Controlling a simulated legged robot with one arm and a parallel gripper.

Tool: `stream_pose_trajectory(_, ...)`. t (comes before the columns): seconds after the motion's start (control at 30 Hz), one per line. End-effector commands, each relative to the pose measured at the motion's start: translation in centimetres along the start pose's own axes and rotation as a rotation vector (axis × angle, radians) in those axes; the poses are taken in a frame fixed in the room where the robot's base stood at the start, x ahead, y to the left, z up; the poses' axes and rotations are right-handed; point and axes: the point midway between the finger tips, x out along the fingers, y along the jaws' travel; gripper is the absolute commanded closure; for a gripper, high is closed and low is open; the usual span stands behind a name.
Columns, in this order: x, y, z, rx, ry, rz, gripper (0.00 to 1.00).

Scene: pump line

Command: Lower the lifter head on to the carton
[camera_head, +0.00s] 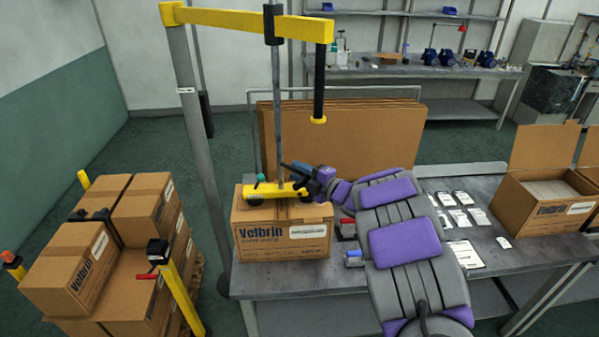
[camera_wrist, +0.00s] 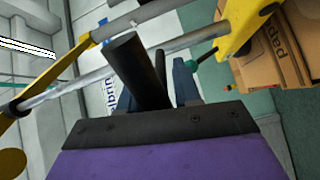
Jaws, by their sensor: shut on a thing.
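The lifter head (camera_head: 272,192) is a yellow bar with dark cups beneath and a green knob (camera_head: 261,177). It hangs from a grey vertical rod (camera_head: 279,110) and lies level at the top of a brown Velbrin carton (camera_head: 282,241) on the bench. I cannot tell if its cups touch the carton. My gripper (camera_head: 301,178) is at the right end of the head, shut on its dark handle. In the wrist view the yellow head (camera_wrist: 240,22) and green knob (camera_wrist: 194,63) show at the upper right. The fingers partly hide the handle (camera_wrist: 134,70).
A yellow boom (camera_head: 245,22) on a grey post (camera_head: 190,120) carries the rod. A carton stack (camera_head: 75,272) stands at the left. An open carton (camera_head: 530,213) and small white packets (camera_head: 459,217) are on the bench's right. Flat cardboard sheets (camera_head: 350,135) stand behind.

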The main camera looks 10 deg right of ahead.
Motion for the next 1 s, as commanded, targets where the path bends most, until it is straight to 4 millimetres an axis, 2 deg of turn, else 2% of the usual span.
stream_pose_trajectory(0.03,-0.1,-0.5,0.0,0.007,-0.001,-0.008,1.00)
stream_pose_trajectory(0.07,-0.1,-0.5,0.0,0.007,-0.001,-0.008,0.64)
stream_pose_trajectory(0.23,-0.1,-0.3,0.0,0.005,-0.001,-0.006,0.49)
stream_pose_trajectory(0.57,-0.7,-0.1,0.0,0.002,-0.001,-0.003,0.49)
stream_pose_trajectory(0.77,-3.9,-0.1,0.1,0.001,-0.006,-0.005,0.49)
stream_pose_trajectory(1.0,-9.3,-0.1,0.1,0.003,-0.005,-0.005,0.49)
